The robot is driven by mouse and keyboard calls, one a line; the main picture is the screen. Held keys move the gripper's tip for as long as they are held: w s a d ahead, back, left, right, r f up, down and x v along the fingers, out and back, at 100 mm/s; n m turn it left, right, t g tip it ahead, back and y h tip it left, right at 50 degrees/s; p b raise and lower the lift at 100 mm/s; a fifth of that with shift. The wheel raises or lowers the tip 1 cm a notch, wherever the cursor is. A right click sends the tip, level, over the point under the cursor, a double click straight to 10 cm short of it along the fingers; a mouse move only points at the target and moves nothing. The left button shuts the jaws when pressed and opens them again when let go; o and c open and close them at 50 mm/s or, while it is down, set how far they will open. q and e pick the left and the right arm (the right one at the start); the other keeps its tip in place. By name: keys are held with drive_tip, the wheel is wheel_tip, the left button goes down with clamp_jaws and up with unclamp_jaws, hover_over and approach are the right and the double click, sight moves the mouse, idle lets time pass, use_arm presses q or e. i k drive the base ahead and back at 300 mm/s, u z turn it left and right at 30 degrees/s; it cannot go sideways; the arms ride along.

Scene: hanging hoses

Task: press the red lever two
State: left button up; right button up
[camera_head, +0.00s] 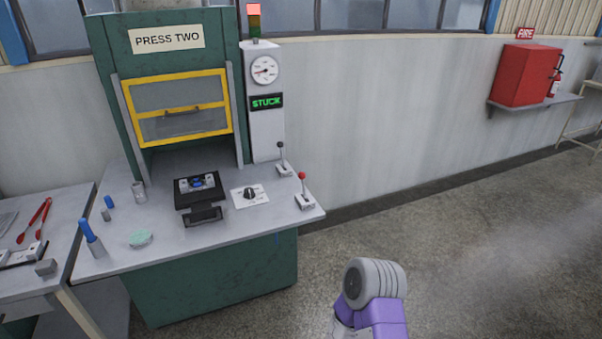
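The red lever (303,190), a thin stem with a red ball on a small white base, stands at the right front corner of the press table (250,228). It looks roughly upright. The press (116,60) is dark green with a "PRESS TWO" sign (167,37). Its yellow-framed guard (180,108) sits above an open gap over the table. A green "STUCK" display (266,102) is lit under a round gauge (264,70). A grey and purple part of my own arm shows at the bottom, apart from the table. Neither gripper is in view.
A black-knobbed lever (282,160) stands just behind the red one. A rotary knob plate (250,195) and a black fixture (199,193) lie to the left. A side table (62,262) holds red tongs (37,220). Floor right of the press is clear.

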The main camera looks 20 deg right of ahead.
sight(301, 175)
drive_tip(key=z, duration=1.85)
drive_tip(key=i, duration=2.6)
drive_tip(key=u, duration=3.25)
